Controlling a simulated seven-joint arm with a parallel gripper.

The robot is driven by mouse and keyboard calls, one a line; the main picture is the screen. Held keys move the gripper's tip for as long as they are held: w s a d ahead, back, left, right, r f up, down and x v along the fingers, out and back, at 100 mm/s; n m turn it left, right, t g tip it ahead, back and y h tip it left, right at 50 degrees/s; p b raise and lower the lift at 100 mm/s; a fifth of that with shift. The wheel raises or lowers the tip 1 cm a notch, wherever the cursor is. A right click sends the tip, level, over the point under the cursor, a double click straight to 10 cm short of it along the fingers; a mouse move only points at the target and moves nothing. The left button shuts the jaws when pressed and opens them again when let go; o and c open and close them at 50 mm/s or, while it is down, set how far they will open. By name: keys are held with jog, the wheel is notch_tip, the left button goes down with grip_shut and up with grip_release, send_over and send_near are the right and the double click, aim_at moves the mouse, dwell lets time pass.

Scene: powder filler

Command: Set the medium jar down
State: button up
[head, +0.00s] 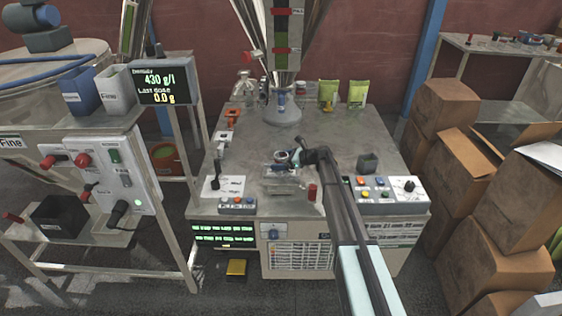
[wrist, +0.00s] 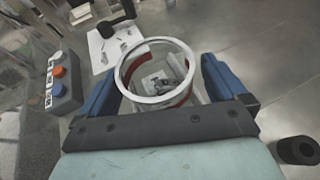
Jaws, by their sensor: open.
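The medium jar (wrist: 158,66) shows in the wrist view as a clear, round, open-topped vessel with a pale rim and a red band. I look down into its mouth, and small grey shapes show through it. My gripper (wrist: 155,78) is open, with one blue finger on each side of the jar. I cannot tell whether either finger touches it. In the head view my gripper (head: 300,157) is low over the middle of the steel bench (head: 330,128), and the jar is too small there to make out clearly. Its base is hidden.
A button box (wrist: 62,82) and a white sheet (wrist: 108,45) lie left of the jar. A dark cylinder (wrist: 297,151) lies at lower right. In the head view a control panel (head: 385,193) and a dark cup (head: 368,163) stand right of my gripper. Bare bench lies behind.

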jog(key=shift+d, duration=0.1)
jog(key=v, duration=1.3)
jog(key=shift+d, duration=0.3)
jog(key=shift+o, duration=0.2)
jog(key=shift+s+r, duration=0.1)
jog(key=shift+s, duration=0.05)
dwell(1.0)
